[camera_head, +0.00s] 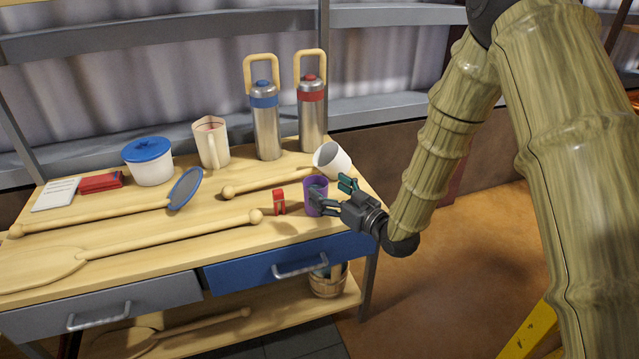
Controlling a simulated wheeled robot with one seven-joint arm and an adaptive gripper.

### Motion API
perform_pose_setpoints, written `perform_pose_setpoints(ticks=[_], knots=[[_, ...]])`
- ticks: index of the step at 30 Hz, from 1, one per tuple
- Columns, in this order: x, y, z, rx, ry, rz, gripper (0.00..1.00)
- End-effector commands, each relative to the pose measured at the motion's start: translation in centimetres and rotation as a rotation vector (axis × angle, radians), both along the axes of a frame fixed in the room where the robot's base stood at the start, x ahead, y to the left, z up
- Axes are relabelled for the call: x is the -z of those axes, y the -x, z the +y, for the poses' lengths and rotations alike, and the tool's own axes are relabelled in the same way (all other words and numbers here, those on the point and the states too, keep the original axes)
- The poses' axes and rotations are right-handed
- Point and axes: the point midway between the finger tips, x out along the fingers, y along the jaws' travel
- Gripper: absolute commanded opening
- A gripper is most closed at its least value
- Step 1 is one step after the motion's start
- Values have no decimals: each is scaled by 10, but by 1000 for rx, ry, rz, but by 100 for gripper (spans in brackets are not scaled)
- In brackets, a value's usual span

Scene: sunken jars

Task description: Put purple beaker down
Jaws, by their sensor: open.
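The purple beaker (309,187) stands upright on the wooden tabletop near the front right, above the blue drawer. My gripper (331,197) is open at its right side, with dark fingers reaching beside and partly in front of it. One finger with a green part shows to the right of the beaker. The fingers hide part of the beaker's right side. I cannot tell whether any finger touches it.
A small red object (279,202) stands just left of the beaker. A white cup (333,160) lies tilted behind it. Two steel flasks, a pitcher (210,143) and a blue-lidded tub (149,163) stand farther back. Long wooden paddles (150,240) lie at left.

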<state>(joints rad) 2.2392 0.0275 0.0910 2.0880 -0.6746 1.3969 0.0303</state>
Motion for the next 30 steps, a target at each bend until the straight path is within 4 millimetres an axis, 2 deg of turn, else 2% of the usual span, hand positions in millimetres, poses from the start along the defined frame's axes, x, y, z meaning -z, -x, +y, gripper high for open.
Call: perform_pose_setpoints(ticks=[6, 12, 23, 26, 29, 30], knots=[[-1, 30, -26, 1, 0, 3, 81], [0, 48, -40, 1, 1, 2, 81], [3, 54, -45, 2, 2, 6, 81], [24, 59, -49, 25, 19, 59, 81], [72, 75, -59, 78, 61, 182, 81], [97, 84, -64, 106, 84, 247, 81]])
